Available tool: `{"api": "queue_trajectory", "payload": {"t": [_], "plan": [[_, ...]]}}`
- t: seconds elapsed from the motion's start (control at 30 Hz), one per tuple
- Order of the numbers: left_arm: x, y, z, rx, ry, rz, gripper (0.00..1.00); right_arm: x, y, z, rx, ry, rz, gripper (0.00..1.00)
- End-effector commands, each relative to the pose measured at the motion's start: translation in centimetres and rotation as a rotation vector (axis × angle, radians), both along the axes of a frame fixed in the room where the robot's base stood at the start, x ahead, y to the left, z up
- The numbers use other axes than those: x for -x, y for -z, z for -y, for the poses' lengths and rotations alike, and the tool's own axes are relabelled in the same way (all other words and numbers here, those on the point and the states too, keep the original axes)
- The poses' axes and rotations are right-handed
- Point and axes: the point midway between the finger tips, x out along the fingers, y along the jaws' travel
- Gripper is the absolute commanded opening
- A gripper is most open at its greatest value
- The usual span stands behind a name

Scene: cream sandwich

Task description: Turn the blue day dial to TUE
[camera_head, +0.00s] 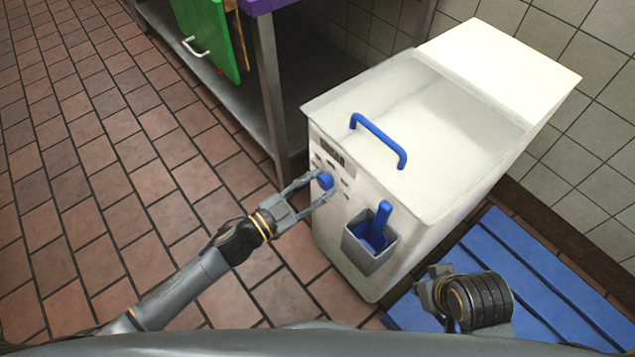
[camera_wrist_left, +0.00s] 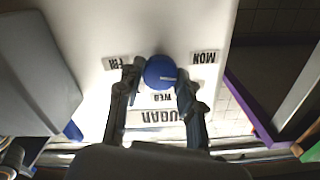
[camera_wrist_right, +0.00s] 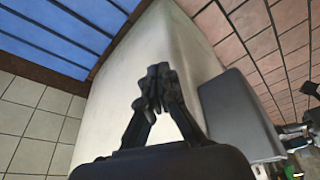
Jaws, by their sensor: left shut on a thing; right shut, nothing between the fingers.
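The blue day dial (camera_head: 325,181) is on the front of a white bin (camera_head: 345,245). In the left wrist view the dial (camera_wrist_left: 159,70) appears upside down, with FRI to its left, MON to its right and WED just below. Its short white mark points right, roughly toward the MON side. No TUE label shows; a finger covers the area between MON and WED. My left gripper (camera_wrist_left: 158,88) is shut on the dial, one finger on each side. My right gripper (camera_head: 428,287) is shut and empty, low beside the bin; it also shows in the right wrist view (camera_wrist_right: 160,82).
A grey holder (camera_head: 358,250) with a blue scoop (camera_head: 379,222) hangs on the bin front, right of the dial. The bin's lid has a blue handle (camera_head: 378,140). A blue slatted pallet (camera_head: 530,270) lies at right. A metal table leg (camera_head: 270,95) stands behind left.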

Motion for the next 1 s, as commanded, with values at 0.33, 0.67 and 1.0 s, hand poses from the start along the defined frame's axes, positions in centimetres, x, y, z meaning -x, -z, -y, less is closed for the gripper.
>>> {"api": "queue_trajectory", "payload": {"t": [0.33, 0.67, 1.0], "plan": [[0.1, 0.0, 0.0, -0.189, 0.001, 0.224, 0.05, -0.6, 2.7, -0.1, 0.001, -0.002, -0.022, 0.00], [0.1, 0.1, 0.0, -0.301, 0.001, 0.358, 0.05, -0.7, 3.4, -0.2, 0.002, -0.002, -0.025, 0.00], [0.1, 0.1, 0.0, -0.336, 0.001, 0.400, 0.05, -0.7, 3.5, -0.2, 0.002, -0.003, -0.025, 0.00]]}}
